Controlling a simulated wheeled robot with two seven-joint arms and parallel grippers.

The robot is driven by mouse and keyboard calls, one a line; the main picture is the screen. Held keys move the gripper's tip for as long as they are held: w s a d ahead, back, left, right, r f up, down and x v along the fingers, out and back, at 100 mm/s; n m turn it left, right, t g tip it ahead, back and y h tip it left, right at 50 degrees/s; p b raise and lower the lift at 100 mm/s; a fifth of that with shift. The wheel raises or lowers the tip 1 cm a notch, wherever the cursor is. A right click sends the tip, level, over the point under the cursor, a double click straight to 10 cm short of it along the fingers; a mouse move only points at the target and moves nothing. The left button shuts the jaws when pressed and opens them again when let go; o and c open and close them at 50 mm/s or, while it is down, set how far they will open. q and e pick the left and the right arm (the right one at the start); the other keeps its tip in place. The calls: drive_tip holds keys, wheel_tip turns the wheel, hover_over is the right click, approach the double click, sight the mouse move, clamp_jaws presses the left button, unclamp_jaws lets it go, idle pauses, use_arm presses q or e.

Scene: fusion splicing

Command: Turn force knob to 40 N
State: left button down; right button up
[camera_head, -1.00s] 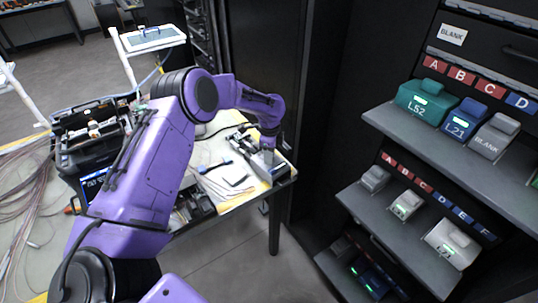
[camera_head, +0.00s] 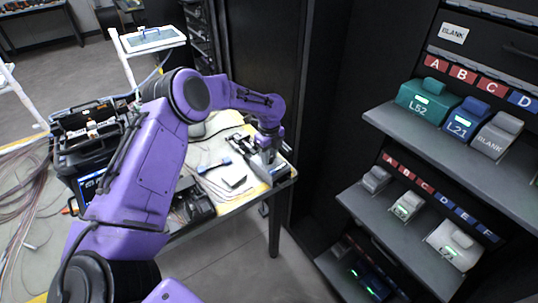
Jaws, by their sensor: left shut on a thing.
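My left gripper (camera_head: 268,157) reaches down onto a small grey device (camera_head: 277,171) at the right end of the work table (camera_head: 228,206). It is shut on the force knob at the device's top. The knob itself is hidden by the fingers and too small to make out. The knob's scale and its setting cannot be read from here. My right gripper is not in view.
A black splicer (camera_head: 88,150) with a lit screen stands left on the table, behind my purple arm. A white pad (camera_head: 233,175) and a blue-handled tool (camera_head: 215,165) lie left of the device. Shelves (camera_head: 435,150) with labelled boxes stand at the right.

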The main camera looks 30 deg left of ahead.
use_arm(q)
drive_tip(key=shift+s+f, duration=0.15)
drive_tip(key=shift+f, duration=0.05)
drive_tip(key=c, duration=0.8)
unclamp_jaws()
drive_tip(key=shift+r, duration=0.3)
wheel_tip(320, 180, up, 10)
drive_tip(key=shift+b, duration=0.9)
